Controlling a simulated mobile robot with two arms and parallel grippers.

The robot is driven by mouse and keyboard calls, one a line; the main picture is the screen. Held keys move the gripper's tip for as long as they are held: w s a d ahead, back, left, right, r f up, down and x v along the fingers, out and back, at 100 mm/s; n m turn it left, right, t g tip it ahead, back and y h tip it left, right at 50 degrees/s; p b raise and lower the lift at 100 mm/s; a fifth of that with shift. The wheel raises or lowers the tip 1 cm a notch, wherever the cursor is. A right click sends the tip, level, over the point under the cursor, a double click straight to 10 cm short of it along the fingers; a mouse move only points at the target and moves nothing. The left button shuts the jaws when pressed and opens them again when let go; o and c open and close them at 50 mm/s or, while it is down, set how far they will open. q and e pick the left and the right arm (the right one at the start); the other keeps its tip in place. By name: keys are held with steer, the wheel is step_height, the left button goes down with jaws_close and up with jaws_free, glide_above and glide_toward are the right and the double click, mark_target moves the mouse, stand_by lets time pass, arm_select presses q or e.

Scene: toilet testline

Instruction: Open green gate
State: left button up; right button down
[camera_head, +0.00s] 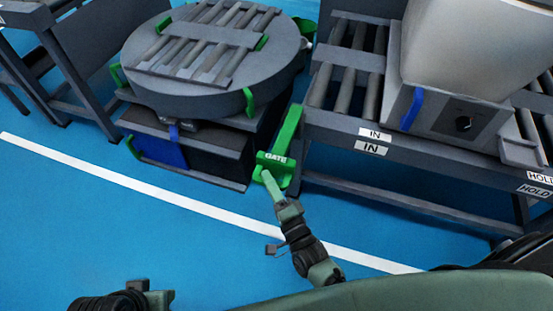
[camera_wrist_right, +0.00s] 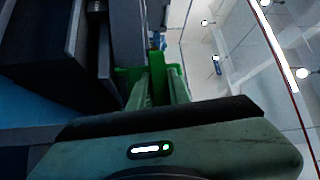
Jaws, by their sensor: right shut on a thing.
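The green gate (camera_head: 289,130) is a bar with a wider lower plate marked "GATE". It stands between the round turntable and the conveyor marked "IN". My right gripper (camera_head: 267,174) reaches up from below and is shut on the gate at its lower plate. In the right wrist view the pale green fingers reach forward to the green gate (camera_wrist_right: 156,64). The exact contact is partly hidden by the fingers. Part of my left arm shows at the bottom left of the head view, but its fingers do not show.
The round grey turntable (camera_head: 212,90) with rollers and green handles is left of the gate. The roller conveyor (camera_head: 420,150) is on the right, carrying a pale bulky unit (camera_head: 480,45) with a blue handle. Blue floor (camera_head: 90,220) with a white line lies open in front.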

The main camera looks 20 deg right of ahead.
arm_select(q)
steer(key=shift+r, duration=0.25)
arm_select(e)
steer(key=shift+s+a, duration=0.65)
steer(key=shift+s, duration=0.3)
steer(key=c, duration=1.3)
jaws_free()
steer(key=shift+c, duration=0.2)
steer(key=shift+d, duration=0.1)
arm_select(q)
steer(key=shift+w+f+p, duration=0.15)
steer(key=shift+f+p, duration=0.2)
steer(key=shift+p, duration=0.15)
arm_select(e)
steer(key=v, duration=0.7)
steer(key=shift+s, duration=0.35)
